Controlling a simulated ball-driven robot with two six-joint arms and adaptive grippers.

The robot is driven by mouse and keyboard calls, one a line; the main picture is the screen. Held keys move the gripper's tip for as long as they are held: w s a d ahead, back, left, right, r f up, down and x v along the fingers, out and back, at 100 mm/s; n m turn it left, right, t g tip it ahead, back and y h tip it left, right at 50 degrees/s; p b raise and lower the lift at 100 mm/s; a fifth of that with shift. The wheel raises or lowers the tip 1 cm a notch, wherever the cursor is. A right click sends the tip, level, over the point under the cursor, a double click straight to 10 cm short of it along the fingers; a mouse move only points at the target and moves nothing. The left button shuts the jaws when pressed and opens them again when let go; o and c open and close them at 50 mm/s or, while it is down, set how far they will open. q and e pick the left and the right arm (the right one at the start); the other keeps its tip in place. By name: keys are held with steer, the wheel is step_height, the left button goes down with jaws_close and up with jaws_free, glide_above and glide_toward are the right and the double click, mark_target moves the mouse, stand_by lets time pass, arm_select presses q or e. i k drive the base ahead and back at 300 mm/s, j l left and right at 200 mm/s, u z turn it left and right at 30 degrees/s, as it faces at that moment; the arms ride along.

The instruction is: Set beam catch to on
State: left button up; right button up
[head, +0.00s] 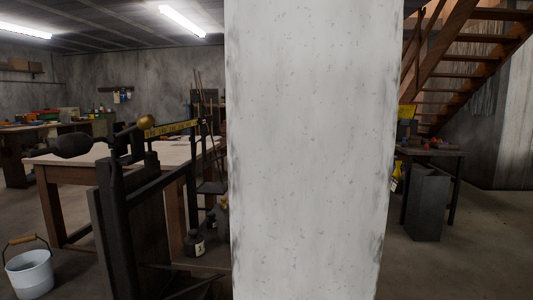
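The beam scale (118,215) stands at the left in the head view, a dark frame with a beam across its top. The yellow graduated bar (172,128) of the beam runs right from a brass ball (145,121). A large dark counterweight (72,145) sits at the beam's left end. I cannot make out the beam catch or its setting. A pale pillar hides whatever part of the scale lies to the right. Neither of my grippers is in view.
The wide pale pillar (310,150) stands close in front, blocking the middle. A wooden table (62,170) is behind the scale. A white bucket (29,275) stands at lower left. Dark weights (195,243) sit low on the scale. Right are a workbench (430,153) and stairs (470,58).

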mark_target(209, 162)
steer(key=l+z, duration=0.25)
steer(key=l, duration=0.2)
steer(key=i+l+z, duration=0.3)
steer(key=l, duration=0.15)
steer(key=l+z, duration=0.25)
steer(key=l, duration=0.2)
steer(key=i+l+z, duration=0.1)
steer(key=i+l, duration=0.35)
steer(key=i+l+z, duration=0.15)
steer(key=i+l, duration=0.25)
steer(key=i, duration=0.2)
steer(key=i+j+u, duration=0.1)
steer(key=i+u, duration=0.65)
steer(key=i, duration=0.25)
steer(key=i+l+u, duration=0.25)
steer(key=i+u, duration=0.15)
steer(key=i, duration=0.1)
